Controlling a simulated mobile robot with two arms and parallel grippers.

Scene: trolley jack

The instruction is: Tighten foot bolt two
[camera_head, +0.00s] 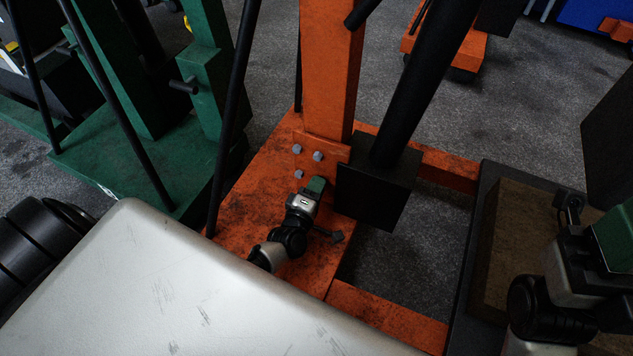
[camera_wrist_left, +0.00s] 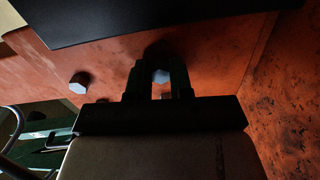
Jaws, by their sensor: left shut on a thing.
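The orange foot plate (camera_head: 325,150) at the base of the orange post carries several grey hex bolts. Three show in the head view: an upper left bolt (camera_head: 297,149), an upper right bolt (camera_head: 318,156) and a lower left bolt (camera_head: 300,174). No label shows which is bolt two. My left gripper (camera_head: 326,182) is at the plate's lower right. In the left wrist view its two fingers (camera_wrist_left: 161,78) are shut around a bolt head (camera_wrist_left: 161,76). Another bolt (camera_wrist_left: 80,82) sits free to the left. My right gripper's fingers are outside the frame; part of my right arm shows at right.
A black block on a thick black bar (camera_head: 378,192) hangs close to the right of my left gripper. A black rod (camera_head: 235,110) slants past on the left. The orange base (camera_head: 385,315) lies below. A green machine (camera_head: 130,165) stands at left.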

